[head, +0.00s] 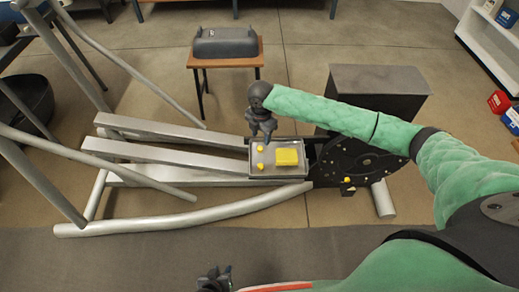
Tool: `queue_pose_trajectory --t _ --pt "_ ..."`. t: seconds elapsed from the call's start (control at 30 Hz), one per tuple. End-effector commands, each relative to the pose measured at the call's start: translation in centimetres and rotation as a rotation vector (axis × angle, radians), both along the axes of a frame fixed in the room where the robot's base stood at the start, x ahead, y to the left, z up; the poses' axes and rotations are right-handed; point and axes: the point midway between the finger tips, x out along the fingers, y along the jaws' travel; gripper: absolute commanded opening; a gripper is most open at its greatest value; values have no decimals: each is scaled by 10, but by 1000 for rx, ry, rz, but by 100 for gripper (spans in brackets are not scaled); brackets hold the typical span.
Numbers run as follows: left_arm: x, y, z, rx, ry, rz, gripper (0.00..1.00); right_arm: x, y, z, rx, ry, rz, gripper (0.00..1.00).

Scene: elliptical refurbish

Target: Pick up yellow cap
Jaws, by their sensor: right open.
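Small yellow caps lie in a shallow grey tray (301,177): an upper cap (260,148) and a lower cap (260,166), both on its left side. My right gripper (262,138) hangs just above the tray's upper left part, close to the upper cap. It is open, and I cannot tell whether its fingers touch anything. My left gripper (215,279) is at the bottom edge, far from the tray; its fingers are too unclear to read.
A yellow block (287,157) lies in the tray's right half. The tray sits by the grey elliptical frame (170,218) and its dark wheel (350,160), which bears small yellow parts (348,180). A small table (228,62) with a dark grey housing (225,43) stands behind.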

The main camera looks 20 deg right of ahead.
Motion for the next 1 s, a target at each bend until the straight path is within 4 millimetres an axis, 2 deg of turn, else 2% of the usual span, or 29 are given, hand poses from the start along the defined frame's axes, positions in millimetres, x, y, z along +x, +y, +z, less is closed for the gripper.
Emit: queue_pose_trajectory --t 0.1,0.27,0.6,0.87,1.0 --pt "0 0 0 0 1 0 36 0 0 -12 1 0 -1 46" --pt "0 0 0 0 1 0 36 1 1 -21 1 0 -2 46" --pt "-1 0 0 0 2 -1 36 2 3 -63 0 0 -2 46" --pt "-2 -1 -1 0 3 -1 36 2 2 -66 0 -1 -2 46" --pt "-2 -1 -1 0 3 -1 36 2 3 -66 0 -2 -2 19"
